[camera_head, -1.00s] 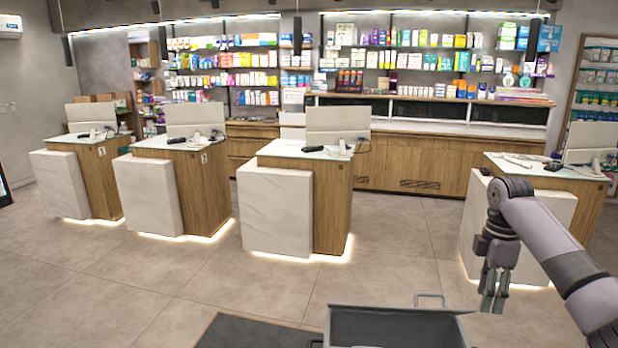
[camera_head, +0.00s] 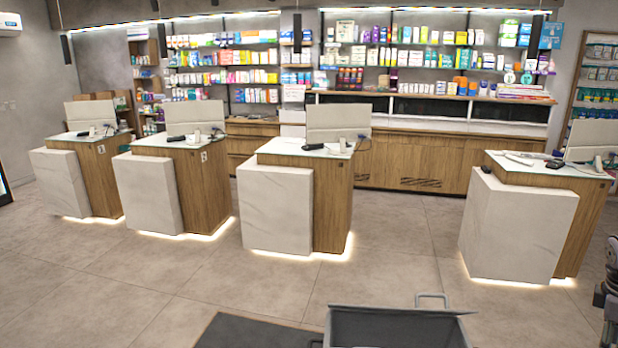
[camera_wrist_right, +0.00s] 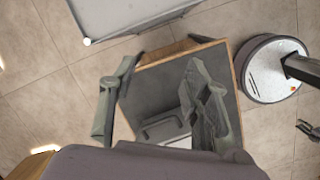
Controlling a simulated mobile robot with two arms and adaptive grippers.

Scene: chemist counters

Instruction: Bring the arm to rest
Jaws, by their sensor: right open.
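My right arm (camera_head: 611,285) shows only as a dark piece at the right edge of the head view.
Several wood and white counters stand ahead, including a middle one (camera_head: 278,210) and a right one (camera_head: 515,228). A grey bin (camera_head: 400,322) with a handle is at the bottom of the head view. The tiled floor between is clear.

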